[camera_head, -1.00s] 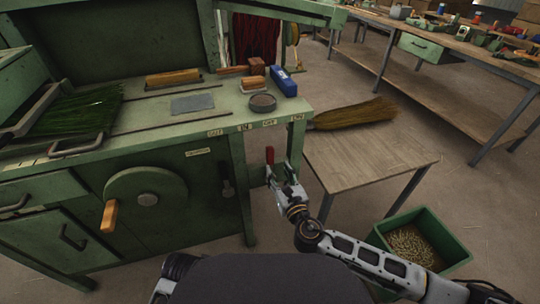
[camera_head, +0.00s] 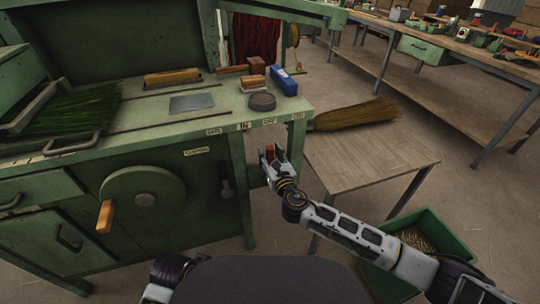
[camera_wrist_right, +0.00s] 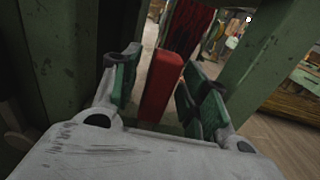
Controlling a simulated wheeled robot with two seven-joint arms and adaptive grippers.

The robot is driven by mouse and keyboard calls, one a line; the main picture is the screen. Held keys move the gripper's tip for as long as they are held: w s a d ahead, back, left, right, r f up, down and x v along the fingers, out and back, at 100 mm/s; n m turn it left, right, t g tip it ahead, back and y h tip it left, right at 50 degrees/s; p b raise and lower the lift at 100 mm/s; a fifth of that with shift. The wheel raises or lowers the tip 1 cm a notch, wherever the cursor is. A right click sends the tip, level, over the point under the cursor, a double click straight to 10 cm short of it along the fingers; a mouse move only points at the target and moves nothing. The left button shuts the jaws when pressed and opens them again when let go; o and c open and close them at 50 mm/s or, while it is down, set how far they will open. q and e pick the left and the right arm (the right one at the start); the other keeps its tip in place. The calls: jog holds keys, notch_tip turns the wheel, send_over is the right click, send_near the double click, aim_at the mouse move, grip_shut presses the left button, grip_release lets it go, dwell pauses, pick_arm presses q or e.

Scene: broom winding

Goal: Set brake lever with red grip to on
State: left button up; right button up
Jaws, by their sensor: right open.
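The brake lever's red grip (camera_head: 269,150) stands beside the right front leg of the green machine bench, below the tabletop. In the right wrist view the red grip (camera_wrist_right: 160,86) rises upright between the two green-padded fingers of my right gripper (camera_wrist_right: 165,88). The fingers are open, with a gap on each side of the grip. In the head view my right gripper (camera_head: 270,158) is at the grip and hides the lower lever. The lever's base and its on and off marks cannot be made out. My left gripper is not in view.
The green bench (camera_head: 140,125) with a handwheel (camera_head: 145,199) is on the left. A wooden side table (camera_head: 370,160) with a broom (camera_head: 355,114) stands to the right. A green bin (camera_head: 440,238) is partly behind my right arm. A bench leg (camera_wrist_right: 265,55) is close to the gripper.

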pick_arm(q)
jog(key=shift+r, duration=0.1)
pick_arm(e)
jog(key=shift+w, duration=0.1)
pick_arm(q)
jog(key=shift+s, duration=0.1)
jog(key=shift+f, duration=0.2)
pick_arm(e)
grip_shut()
jog(key=d+m, duration=0.1)
jog(key=w+d+m, duration=0.1)
jog(key=d, duration=0.1)
jog(key=d+f+m, duration=0.1)
jog(key=m, duration=0.1)
jog(key=shift+w+d, duration=0.2)
grip_release()
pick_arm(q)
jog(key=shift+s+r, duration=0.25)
